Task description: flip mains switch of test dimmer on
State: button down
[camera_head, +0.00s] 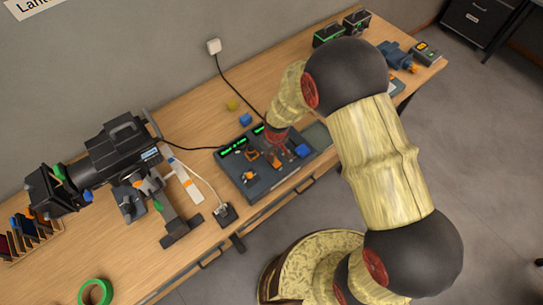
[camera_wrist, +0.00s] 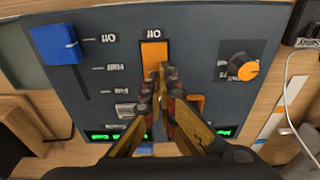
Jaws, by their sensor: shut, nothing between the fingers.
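The test dimmer (camera_head: 229,171) is a dark grey box on the wooden bench, with lit green displays. In the wrist view its panel (camera_wrist: 200,60) carries an upright orange rocker switch (camera_wrist: 154,52) near the middle, with an upside-down "Off" label at its upper end. My gripper (camera_wrist: 163,76) is shut and empty, its fingertips over the lower right part of this switch. I cannot tell whether they touch it. In the head view my gripper (camera_head: 276,150) is above the dimmer. The lower end of the switch and its surroundings are partly hidden by the fingers.
On the panel, a blue fader cap (camera_wrist: 56,43) stands at the left and an orange-faced knob (camera_wrist: 246,69) at the right. Another orange part (camera_wrist: 196,101) shows beside the fingers.

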jog(key=shift+s+f+p, duration=0.1)
jog(key=shift+f+p, duration=0.1)
jog(key=shift+p, duration=0.2)
jog(key=shift+a+f+g+h, duration=0.1)
jog(key=shift+f+g+h, duration=0.2)
jog(key=shift+g, duration=0.2)
jog(key=shift+f, duration=0.2)
jog(key=shift+s+d+r, duration=0.1)
jog(key=shift+s+d, duration=0.1)
jog(key=shift+s, duration=0.1)
jog(key=shift+s+d, duration=0.35)
jog(key=shift+s, duration=0.05)
notch_tip(320, 180, up, 15)
jog(key=p, duration=0.1)
jog(key=shift+w+p, duration=0.3)
jog(key=shift+w, duration=0.15)
